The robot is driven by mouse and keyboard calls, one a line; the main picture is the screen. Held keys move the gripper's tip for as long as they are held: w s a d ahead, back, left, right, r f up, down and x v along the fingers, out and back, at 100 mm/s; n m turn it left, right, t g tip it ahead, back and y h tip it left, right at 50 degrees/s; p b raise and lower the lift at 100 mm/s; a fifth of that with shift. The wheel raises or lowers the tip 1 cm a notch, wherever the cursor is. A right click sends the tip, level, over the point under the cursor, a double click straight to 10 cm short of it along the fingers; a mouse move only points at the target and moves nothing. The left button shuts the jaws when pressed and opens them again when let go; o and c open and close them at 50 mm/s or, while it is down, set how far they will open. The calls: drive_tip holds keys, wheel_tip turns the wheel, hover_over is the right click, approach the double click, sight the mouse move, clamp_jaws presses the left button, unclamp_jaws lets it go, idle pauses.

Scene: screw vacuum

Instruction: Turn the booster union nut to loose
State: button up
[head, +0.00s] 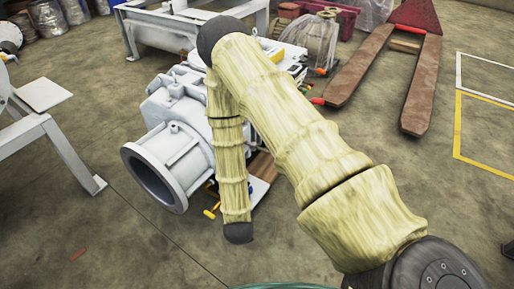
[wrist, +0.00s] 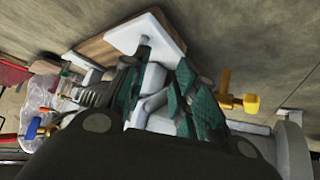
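The pale grey vacuum pump (head: 185,125) stands on the floor in the head view, with a wide round flange opening at its front left. My arm hangs in front of its right part and hides my gripper in that view. In the wrist view the dark body of my gripper (wrist: 160,105) fills the bottom, close to the pump's pipework. Dark teal pieces (wrist: 205,108) surround a pale grey pipe (wrist: 152,105); I cannot tell which are fingers and which are fittings. I cannot pick out the union nut for certain, nor see contact with it.
A yellow handle (wrist: 245,103) sticks out right of the teal pieces, near a pale flange (wrist: 292,150). A white plate (wrist: 148,37) and wooden board lie beyond. In the head view a pallet jack (head: 365,65) stands at right and a grey frame (head: 60,140) at left.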

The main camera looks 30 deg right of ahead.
drive_tip(key=w+d+r+m+t+h+b, duration=0.25)
drive_tip(key=w+d+r+h, duration=0.2)
drive_tip(key=w, duration=0.35)
drive_tip(key=m+g+h+b, duration=0.3)
drive_tip(key=m+h, duration=0.3)
drive_tip(key=h, duration=0.2)
approach(252, 146)
drive_tip(key=x, duration=0.4)
drive_tip(key=shift+g+y, duration=0.25)
drive_tip(key=b+x, duration=0.3)
drive_tip(key=x, duration=0.2)
drive_tip(key=shift+w+d+r, duration=0.1)
drive_tip(key=shift+w+d, duration=0.05)
drive_tip(key=shift+d, duration=0.15)
drive_tip(key=shift+b+x, duration=0.6)
drive_tip(key=shift+x, duration=0.2)
drive_tip(key=shift+r, duration=0.15)
clamp_jaws()
